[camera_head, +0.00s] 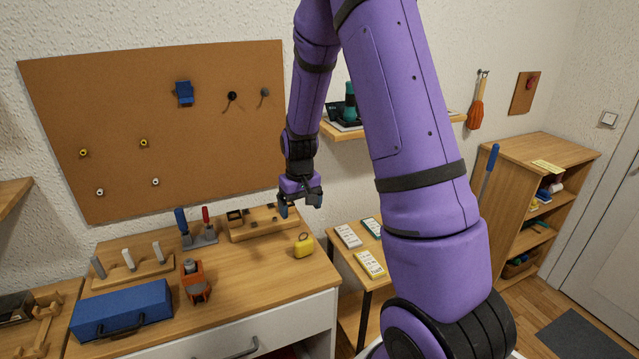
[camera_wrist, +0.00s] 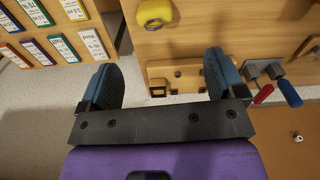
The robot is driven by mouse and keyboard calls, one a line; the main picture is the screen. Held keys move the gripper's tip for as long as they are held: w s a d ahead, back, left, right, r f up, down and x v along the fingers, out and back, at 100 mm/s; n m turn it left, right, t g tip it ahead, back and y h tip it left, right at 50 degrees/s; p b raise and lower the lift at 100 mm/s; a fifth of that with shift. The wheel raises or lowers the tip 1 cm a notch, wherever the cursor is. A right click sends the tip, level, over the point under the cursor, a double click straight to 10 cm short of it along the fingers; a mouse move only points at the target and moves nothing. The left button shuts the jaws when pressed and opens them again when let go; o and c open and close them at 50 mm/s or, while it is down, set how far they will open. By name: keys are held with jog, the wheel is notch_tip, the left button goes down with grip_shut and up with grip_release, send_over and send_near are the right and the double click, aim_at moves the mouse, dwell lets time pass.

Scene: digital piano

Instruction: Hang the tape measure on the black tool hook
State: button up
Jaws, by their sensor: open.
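The yellow tape measure (camera_head: 304,246) sits on the wooden workbench top near its right end. In the wrist view the tape measure (camera_wrist: 155,13) shows at the top edge, partly cut off, beyond my fingertips. My gripper (camera_head: 300,204) is above the bench, higher than the tape measure and apart from it. In the wrist view its blue-padded fingers (camera_wrist: 163,78) are spread with nothing between them. The black tool hook (camera_head: 231,97) is on the upper right of the brown board, with no item visibly hanging on it.
A grey hook (camera_head: 264,92) and a blue holder (camera_head: 184,94) flank the black hook. A wooden block rack (camera_head: 264,223), screwdriver stand (camera_head: 200,236), orange tool (camera_head: 194,281) and blue toolbox (camera_head: 122,311) occupy the bench. Label cards (camera_head: 370,263) lie on the shelf at right.

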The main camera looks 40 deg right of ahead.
jog(key=s+a+r+n+t, duration=0.1)
jog(key=s+a+r, duration=0.3)
jog(key=r, duration=0.5)
jog(key=s+a+r+t, duration=0.1)
jog(key=s+a+r, duration=0.3)
jog(key=r, duration=0.6)
jog(key=s+a+r+t, duration=0.1)
jog(key=s+r, duration=0.2)
jog(key=s, duration=0.3)
jog(key=s+a+r+t, duration=0.1)
jog(key=s+r, duration=0.1)
jog(key=s, duration=0.4)
jog(key=s+a+r+n+t, duration=0.1)
jog(key=s+a+r, duration=0.1)
jog(key=s, duration=0.4)
jog(key=shift+r, duration=0.85)
jog(key=shift+o, duration=0.4)
